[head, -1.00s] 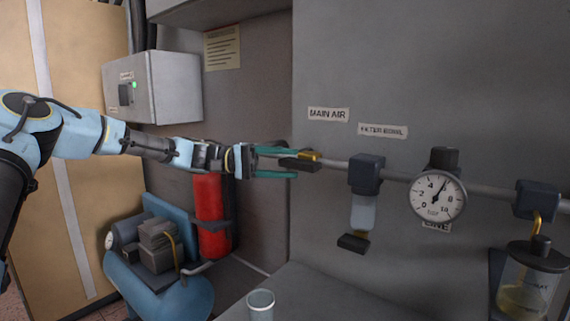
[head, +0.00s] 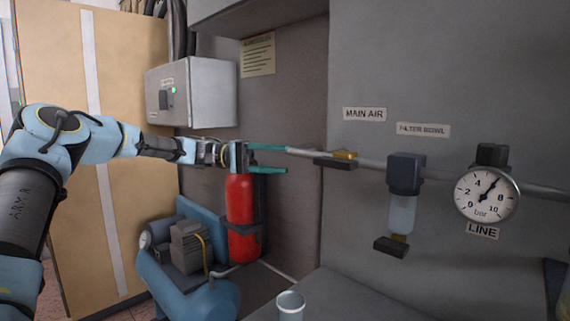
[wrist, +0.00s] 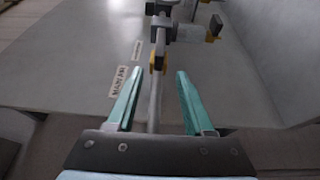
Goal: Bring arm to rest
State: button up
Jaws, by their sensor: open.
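My arm (head: 160,147) reaches in from the left in the head view. My gripper (head: 279,159) is open, with its two teal fingers spread and nothing held between them. It is left of the main air valve handle (head: 335,161), apart from it in the head view. In the wrist view my gripper (wrist: 152,88) shows both fingers wide apart. The grey air pipe (wrist: 156,105) appears between them in that picture, and the yellow and black valve (wrist: 158,58) shows beyond the fingertips.
A filter bowl (head: 402,213) hangs from the pipe, with a pressure gauge (head: 486,194) to its right. A red cylinder (head: 241,205) and a blue compressor (head: 190,255) stand below my gripper. A clear cup (head: 290,305) is on the grey bench (head: 370,300). A control box (head: 195,92) is on the wall.

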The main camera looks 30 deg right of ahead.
dwell(0.4)
jog(key=s+a+f+n+t+y, duration=0.1)
jog(key=s+f+t+y, duration=0.15)
jog(key=f, duration=0.35)
jog(key=s+a+f+n+t+y, duration=0.1)
jog(key=a+f+n+t, duration=0.15)
jog(key=f, duration=0.25)
jog(key=a+f+n+t+y, duration=0.25)
jog(key=a+f+t, duration=0.25)
jog(key=a+f, duration=0.65)
jog(key=s+a+n+t+y, duration=0.1)
jog(key=s+a+t+y, duration=0.1)
jog(key=a, duration=1.1)
jog(key=s+a+n+t+y, duration=0.2)
jog(key=a+t, duration=0.2)
jog(key=a, duration=0.9)
jog(key=shift+s+a+r+y, duration=0.15)
jog(key=shift+a+r+y, duration=0.1)
jog(key=shift+y, duration=0.15)
